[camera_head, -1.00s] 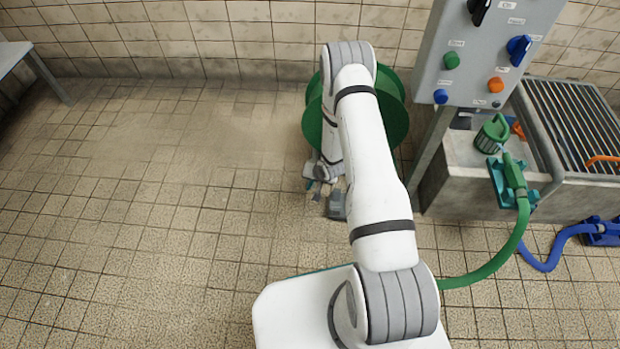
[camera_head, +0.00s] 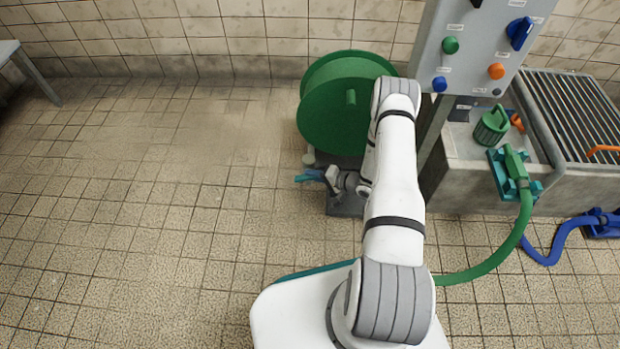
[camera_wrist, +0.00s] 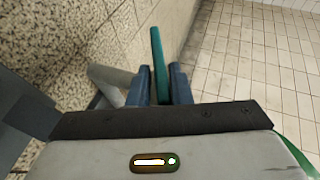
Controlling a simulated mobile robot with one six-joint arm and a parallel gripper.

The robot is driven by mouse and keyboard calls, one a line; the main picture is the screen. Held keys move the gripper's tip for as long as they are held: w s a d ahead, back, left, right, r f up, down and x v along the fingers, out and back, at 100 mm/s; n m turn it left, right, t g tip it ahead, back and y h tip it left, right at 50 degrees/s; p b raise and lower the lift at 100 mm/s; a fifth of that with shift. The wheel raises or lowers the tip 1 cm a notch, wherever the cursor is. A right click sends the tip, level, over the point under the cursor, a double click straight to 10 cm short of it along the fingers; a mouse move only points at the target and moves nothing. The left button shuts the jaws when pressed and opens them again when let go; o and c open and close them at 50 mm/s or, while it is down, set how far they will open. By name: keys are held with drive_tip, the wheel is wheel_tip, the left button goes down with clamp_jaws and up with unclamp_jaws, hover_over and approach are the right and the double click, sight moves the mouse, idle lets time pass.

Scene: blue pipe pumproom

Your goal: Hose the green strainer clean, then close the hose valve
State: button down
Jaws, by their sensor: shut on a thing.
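The green strainer (camera_head: 491,128) stands on the stone basin's ledge at the right. The green hose nozzle (camera_head: 514,163) rests in a teal cradle (camera_head: 533,188), pointing toward the strainer. No water shows at its tip. My gripper (camera_head: 316,174) is low in front of the green hose reel. In the wrist view its blue-grey fingers (camera_wrist: 166,82) are shut on a teal lever (camera_wrist: 158,48), which seems to be the hose valve's handle. The lever's end also shows in the head view (camera_head: 300,179), pointing left. The valve body is mostly hidden behind my gripper.
The green reel (camera_head: 345,105) stands by the wall. A grey control panel (camera_head: 478,50) with knobs rises beside the basin (camera_head: 465,150). A grate (camera_head: 578,115) and blue hose (camera_head: 548,255) lie to the right. The tiled floor at left is clear.

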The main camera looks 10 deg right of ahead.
drive_tip(key=y+b, duration=0.1)
drive_tip(key=f+m+t+y+b, duration=0.1)
drive_tip(key=shift+t+y, duration=0.3)
drive_tip(key=shift+d+t+y, duration=0.1)
drive_tip(key=shift+t+y, duration=0.3)
drive_tip(key=shift+y, duration=0.1)
drive_tip(key=shift+w+m+b, duration=0.1)
drive_tip(key=shift+m+b, duration=0.2)
drive_tip(key=c, duration=1.5)
unclamp_jaws()
drive_tip(key=p+v, duration=0.2)
drive_tip(key=v, duration=0.6)
drive_tip(key=shift+f, duration=0.15)
